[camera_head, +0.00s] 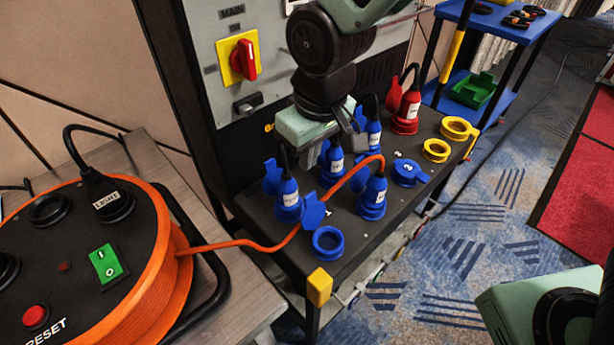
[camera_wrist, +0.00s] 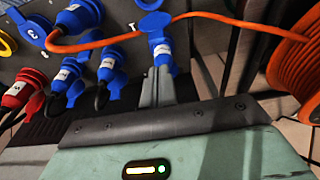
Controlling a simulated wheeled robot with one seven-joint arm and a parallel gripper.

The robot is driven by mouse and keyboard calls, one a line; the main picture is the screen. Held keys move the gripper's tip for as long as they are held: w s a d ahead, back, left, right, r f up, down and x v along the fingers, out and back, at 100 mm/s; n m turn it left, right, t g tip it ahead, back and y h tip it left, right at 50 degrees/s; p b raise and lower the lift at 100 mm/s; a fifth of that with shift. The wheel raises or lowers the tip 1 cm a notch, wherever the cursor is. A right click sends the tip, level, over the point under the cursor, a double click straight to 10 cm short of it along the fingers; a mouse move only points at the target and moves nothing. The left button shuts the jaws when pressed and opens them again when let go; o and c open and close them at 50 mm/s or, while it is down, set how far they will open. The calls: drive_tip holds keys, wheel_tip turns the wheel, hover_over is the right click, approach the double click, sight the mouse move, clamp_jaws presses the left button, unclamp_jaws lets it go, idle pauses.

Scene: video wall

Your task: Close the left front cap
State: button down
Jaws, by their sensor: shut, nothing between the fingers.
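The left front socket (camera_head: 327,242) is a blue ring at the near left corner of the black panel. Its blue cap (camera_head: 314,210) stands open behind the ring, beside the mark 1. In the wrist view the cap (camera_wrist: 155,21) shows at the top, partly behind a blue plug (camera_wrist: 158,45), and only part of the socket ring (camera_wrist: 149,4) shows at the edge. My gripper (camera_head: 308,165) is above the rear of the panel, behind the front row. Its fingers (camera_wrist: 160,75) are shut and empty, pointing at that plug, apart from the cap.
Several blue plugs stand in the panel, including one with the orange cable (camera_head: 372,195). That cable runs left to the orange reel (camera_head: 150,300). The front right of the panel is clearer.

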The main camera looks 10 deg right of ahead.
hover_over(312, 211)
drive_tip(key=w+a, duration=0.1)
drive_tip(key=w, duration=0.1)
wheel_tip(312, 211, down, 9)
drive_tip(key=shift+w+a+b, duration=0.1)
drive_tip(key=shift+a+b, duration=0.1)
drive_tip(key=shift+b, duration=0.25)
drive_tip(key=shift+d, duration=0.1)
